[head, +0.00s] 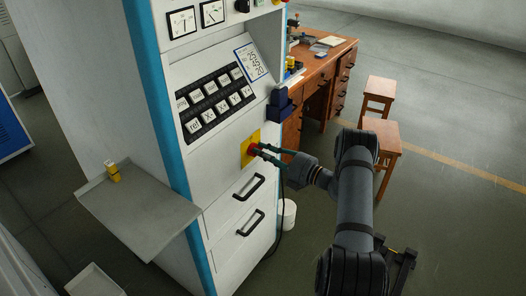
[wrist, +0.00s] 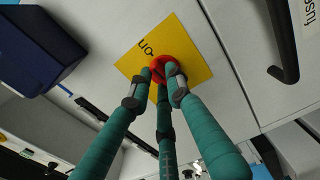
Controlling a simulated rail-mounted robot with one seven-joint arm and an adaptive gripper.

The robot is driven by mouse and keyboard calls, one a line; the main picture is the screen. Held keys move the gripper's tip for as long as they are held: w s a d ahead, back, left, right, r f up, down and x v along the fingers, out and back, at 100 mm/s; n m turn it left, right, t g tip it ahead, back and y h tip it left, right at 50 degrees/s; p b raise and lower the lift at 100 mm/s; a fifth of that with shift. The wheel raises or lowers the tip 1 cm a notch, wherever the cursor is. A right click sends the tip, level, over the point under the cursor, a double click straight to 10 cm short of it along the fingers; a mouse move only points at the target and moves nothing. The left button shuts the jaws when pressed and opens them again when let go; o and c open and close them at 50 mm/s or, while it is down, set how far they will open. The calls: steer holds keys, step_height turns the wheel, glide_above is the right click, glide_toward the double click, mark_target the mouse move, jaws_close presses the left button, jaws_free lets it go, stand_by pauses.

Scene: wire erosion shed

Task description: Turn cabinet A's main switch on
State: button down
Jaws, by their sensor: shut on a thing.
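A red switch knob (head: 252,150) sits on a square yellow plate (head: 256,137) on the sloping white front of the tall cabinet (head: 228,155) with blue edges. In the wrist view the red knob (wrist: 164,63) sits on the yellow plate (wrist: 194,45), where the letters "ON" show at one side, turned over. My gripper (head: 258,150) has teal fingers. Its fingertips (wrist: 158,84) are closed around the knob and hide part of it. The knob's exact pointing is hard to tell. I see no letter naming the cabinet.
A dark blue box (head: 280,105) juts from the cabinet near the knob. Black handles (head: 249,188) stand out below. A grey shelf (head: 150,215) sticks out at left. A wooden desk (head: 318,75) and stools (head: 381,130) stand at right, with open floor beyond.

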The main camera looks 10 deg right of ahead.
steer(key=shift+m, duration=0.5)
steer(key=c, duration=1.6)
jaws_free()
steer(key=v, duration=1.2)
steer(key=shift+d, duration=0.1)
steer(key=shift+w, duration=0.1)
steer(key=x, duration=1.2)
